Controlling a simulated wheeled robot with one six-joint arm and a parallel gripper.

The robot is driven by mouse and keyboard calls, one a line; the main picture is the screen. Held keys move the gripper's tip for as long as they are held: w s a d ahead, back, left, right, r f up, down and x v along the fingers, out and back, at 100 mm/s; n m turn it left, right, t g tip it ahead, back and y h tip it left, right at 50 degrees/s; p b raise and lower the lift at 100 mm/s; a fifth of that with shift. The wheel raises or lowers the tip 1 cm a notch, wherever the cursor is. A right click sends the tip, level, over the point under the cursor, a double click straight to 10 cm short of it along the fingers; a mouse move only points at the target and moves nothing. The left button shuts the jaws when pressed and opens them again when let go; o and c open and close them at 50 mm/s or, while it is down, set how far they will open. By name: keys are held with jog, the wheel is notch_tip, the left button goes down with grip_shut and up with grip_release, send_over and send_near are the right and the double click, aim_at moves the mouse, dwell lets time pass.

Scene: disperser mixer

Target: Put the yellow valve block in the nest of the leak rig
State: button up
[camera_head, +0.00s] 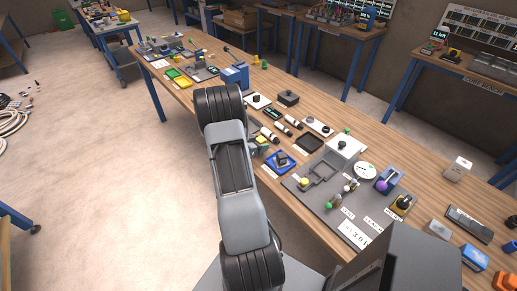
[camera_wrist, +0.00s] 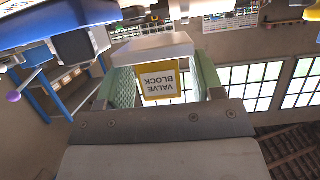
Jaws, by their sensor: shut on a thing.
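The yellow valve block (camera_wrist: 160,82) shows in the wrist view with its label "VALVE BLOCK" upside down. My gripper (camera_wrist: 163,88) is shut on it, with a green-padded finger on each side. In the head view my gripper (camera_head: 258,146) is mostly hidden behind my arm, at the table's near edge, and a bit of yellow shows there. The leak rig (camera_head: 335,208) is a grey board to the right of my gripper. It carries a square frame (camera_head: 323,172) that looks like the nest and seems empty, a round white gauge, small valves and a purple knob.
A black tray (camera_head: 309,143), a white box (camera_head: 346,146) and dark cylinders lie behind. A blue machine (camera_head: 235,76) stands farther left. Bare wood (camera_head: 430,165) shows right of the rig.

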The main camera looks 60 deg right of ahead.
jog(key=f, duration=0.2)
jog(key=d+f, duration=0.1)
jog(key=shift+w, duration=0.25)
jog(key=shift+f, duration=0.4)
jog(key=shift+f, duration=0.1)
jog(key=shift+f, duration=0.15)
jog(key=o, duration=1.1)
jog(key=shift+a, duration=0.1)
jog(key=shift+s, duration=0.1)
